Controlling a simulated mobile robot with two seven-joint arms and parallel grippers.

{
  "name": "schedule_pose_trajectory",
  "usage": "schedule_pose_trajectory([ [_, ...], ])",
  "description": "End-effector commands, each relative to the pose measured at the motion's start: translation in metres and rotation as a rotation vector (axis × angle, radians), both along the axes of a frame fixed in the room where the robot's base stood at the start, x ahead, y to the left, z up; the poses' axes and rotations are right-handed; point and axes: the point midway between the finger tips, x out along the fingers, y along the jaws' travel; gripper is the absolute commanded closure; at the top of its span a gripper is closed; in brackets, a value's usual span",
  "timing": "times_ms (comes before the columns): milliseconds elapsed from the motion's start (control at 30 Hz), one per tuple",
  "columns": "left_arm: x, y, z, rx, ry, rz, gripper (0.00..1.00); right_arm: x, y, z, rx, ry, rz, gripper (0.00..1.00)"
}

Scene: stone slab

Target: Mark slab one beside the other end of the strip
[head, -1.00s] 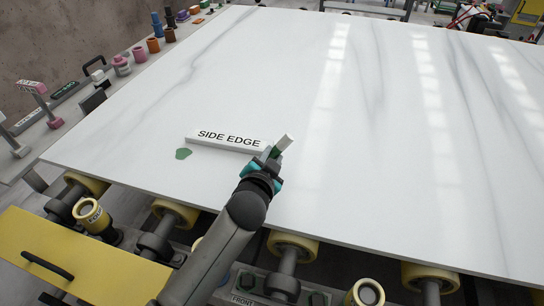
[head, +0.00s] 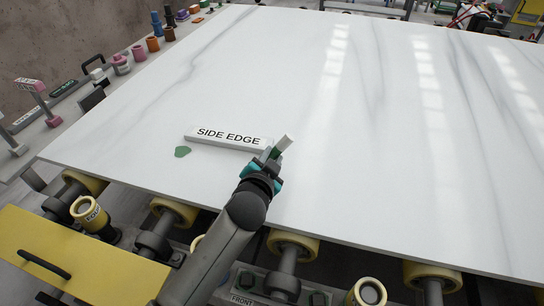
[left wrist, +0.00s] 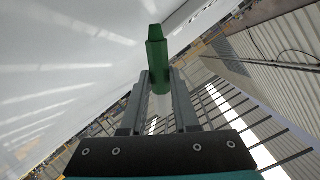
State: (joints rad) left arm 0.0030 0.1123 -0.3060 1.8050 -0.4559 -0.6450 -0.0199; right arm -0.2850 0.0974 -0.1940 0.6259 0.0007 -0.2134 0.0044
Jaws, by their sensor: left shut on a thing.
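The white slab (head: 380,150) lies flat on rollers. A white strip labelled SIDE EDGE (head: 205,141) lies on it near the front edge. A green mark (head: 182,152) is on the slab beside the strip's left end. My left gripper (head: 272,160) is at the strip's right end, shut on a marker (head: 285,143) whose white end points up and to the right. In the left wrist view the marker's green part (left wrist: 157,55) sticks out beyond the fingers. Whether the marker touches the slab I cannot tell. The gripper hides the strip's right tip. My right gripper is not in view.
A ledge with several coloured cylinders (head: 153,45) and a pink-topped stand (head: 38,97) runs along the slab's left side. Yellow-ended rollers (head: 292,244) and a yellow panel (head: 75,262) are in front. The slab right of the gripper is clear.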

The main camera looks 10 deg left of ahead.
Motion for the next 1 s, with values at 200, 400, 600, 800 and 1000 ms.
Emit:
schedule_pose_trajectory([
  [200,-0.0001,0.0000,-0.0033,0.000,0.001,0.001,1.00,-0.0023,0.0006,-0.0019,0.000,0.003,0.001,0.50],
  [400,-0.0002,0.0001,-0.0058,0.000,0.001,0.001,1.00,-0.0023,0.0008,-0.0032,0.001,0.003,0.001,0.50],
  [600,-0.0002,0.0002,-0.0081,0.000,0.001,0.001,1.00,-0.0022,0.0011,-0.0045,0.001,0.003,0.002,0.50],
  [800,-0.0001,0.0001,-0.0105,0.000,0.001,0.001,1.00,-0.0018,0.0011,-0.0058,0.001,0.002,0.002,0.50],
  [1000,-0.0002,0.0001,-0.0100,0.000,0.001,0.001,1.00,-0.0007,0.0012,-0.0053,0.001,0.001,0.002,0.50],
])
